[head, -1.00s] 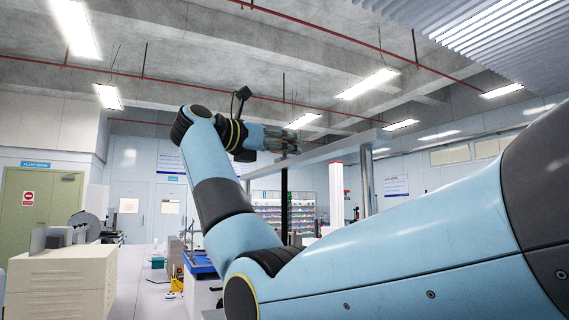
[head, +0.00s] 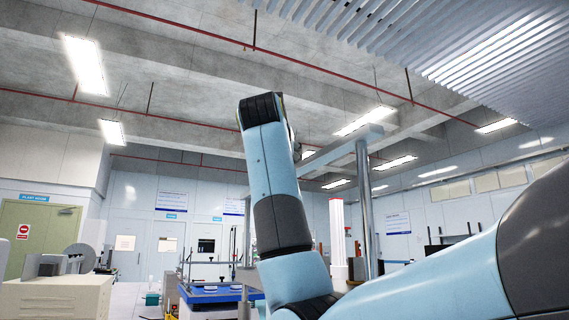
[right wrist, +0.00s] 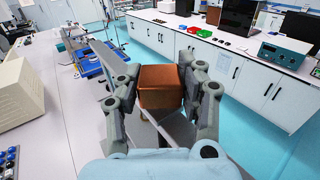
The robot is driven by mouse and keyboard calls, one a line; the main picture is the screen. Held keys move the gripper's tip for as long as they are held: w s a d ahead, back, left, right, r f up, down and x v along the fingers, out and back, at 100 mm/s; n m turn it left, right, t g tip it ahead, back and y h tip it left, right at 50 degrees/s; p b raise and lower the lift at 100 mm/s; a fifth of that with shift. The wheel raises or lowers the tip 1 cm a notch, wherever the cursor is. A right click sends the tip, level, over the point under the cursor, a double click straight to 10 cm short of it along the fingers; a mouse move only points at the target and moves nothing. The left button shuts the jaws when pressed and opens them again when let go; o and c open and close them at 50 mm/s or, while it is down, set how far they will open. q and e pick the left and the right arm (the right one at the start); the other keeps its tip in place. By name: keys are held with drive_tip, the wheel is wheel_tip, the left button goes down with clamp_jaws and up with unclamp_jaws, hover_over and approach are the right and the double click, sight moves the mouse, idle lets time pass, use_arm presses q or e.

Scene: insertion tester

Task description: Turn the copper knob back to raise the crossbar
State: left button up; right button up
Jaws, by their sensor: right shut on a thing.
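The copper knob (right wrist: 160,87) is a squarish, copper-brown block in the right wrist view. My right gripper (right wrist: 160,78) is shut on it, one finger at each side. The grey crossbar (head: 345,148) runs along the top of the tester in the head view, by a shiny metal post (head: 363,205). My right forearm covers the crossbar's left part and hides the right gripper and the knob in that view. My left gripper is in neither view.
Blue-topped equipment (head: 215,294) stands low behind my arm.

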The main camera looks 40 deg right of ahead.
idle(0.5)
drive_tip(key=o, duration=1.2)
drive_tip(key=shift+c, duration=0.2)
drive_tip(key=v, duration=1.2)
drive_tip(key=shift+s+d, duration=0.1)
